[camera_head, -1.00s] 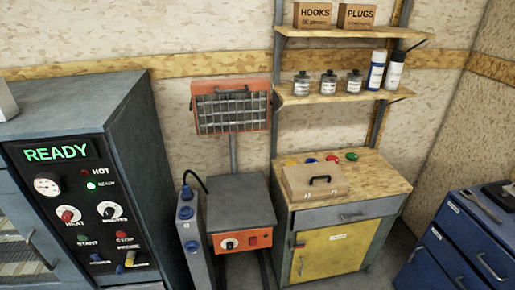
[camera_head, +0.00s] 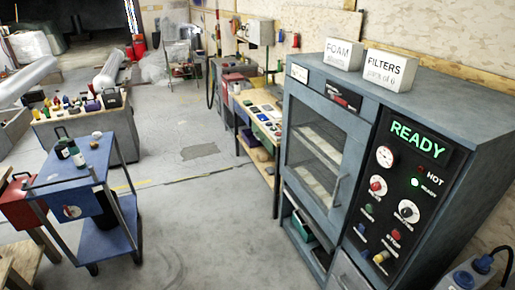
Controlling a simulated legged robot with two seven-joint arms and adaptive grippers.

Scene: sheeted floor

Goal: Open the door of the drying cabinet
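The drying cabinet (camera_head: 367,105) is a grey-blue box at the right of the head view. Its door (camera_head: 320,148) has a window with shelves behind it and looks shut. A bar handle (camera_head: 337,191) runs along the door's right side. To the right of the door is a black control panel (camera_head: 404,190) with a lit green READY display, a gauge, knobs and buttons. Neither of my grippers shows in the head view.
Boxes marked FOAM (camera_head: 343,53) and FILTERS (camera_head: 389,69) stand on the cabinet. A blue cart (camera_head: 84,168) stands at the left. A workbench (camera_head: 262,120) runs behind the cabinet. The grey floor (camera_head: 205,225) between cart and cabinet is clear.

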